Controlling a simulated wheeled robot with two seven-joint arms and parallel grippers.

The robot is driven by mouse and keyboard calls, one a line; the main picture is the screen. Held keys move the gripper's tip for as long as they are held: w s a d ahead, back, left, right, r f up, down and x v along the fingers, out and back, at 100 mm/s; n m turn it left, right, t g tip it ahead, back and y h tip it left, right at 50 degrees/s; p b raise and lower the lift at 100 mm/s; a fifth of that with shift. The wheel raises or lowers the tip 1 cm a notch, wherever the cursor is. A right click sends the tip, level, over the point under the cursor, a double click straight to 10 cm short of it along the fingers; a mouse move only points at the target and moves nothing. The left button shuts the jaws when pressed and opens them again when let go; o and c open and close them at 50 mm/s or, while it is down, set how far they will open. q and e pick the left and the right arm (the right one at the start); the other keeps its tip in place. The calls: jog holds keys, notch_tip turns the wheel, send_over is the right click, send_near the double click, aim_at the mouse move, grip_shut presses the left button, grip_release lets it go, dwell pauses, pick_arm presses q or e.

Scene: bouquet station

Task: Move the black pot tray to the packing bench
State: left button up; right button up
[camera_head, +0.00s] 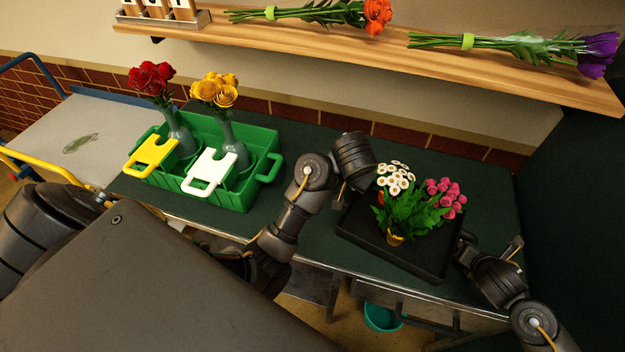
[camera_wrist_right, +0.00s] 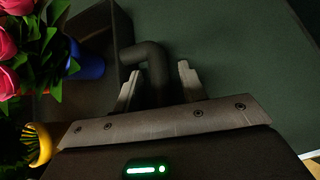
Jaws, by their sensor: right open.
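The black pot tray (camera_head: 375,246) sits on the dark green bench top. It carries a pot of white flowers (camera_head: 396,180) and a pot of pink flowers (camera_head: 447,197). My right gripper (camera_wrist_right: 158,76) is open at the tray's right end. In the right wrist view the tray's bent handle (camera_wrist_right: 153,58) shows between its two fingers, which stand apart. My left gripper (camera_head: 349,190) points down at the tray's left end. A blue pot (camera_wrist_right: 88,62) and a yellow pot (camera_wrist_right: 40,144) show in the right wrist view.
A green crate (camera_head: 222,198) with red and yellow roses in vases stands left of the tray, with a yellow and a white tag. A grey cart top (camera_head: 60,135) is at the far left. A wooden shelf (camera_head: 400,60) with bouquets runs above. A teal bucket (camera_head: 381,318) is below.

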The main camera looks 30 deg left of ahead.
jog(key=v, duration=1.2)
dwell(0.5)
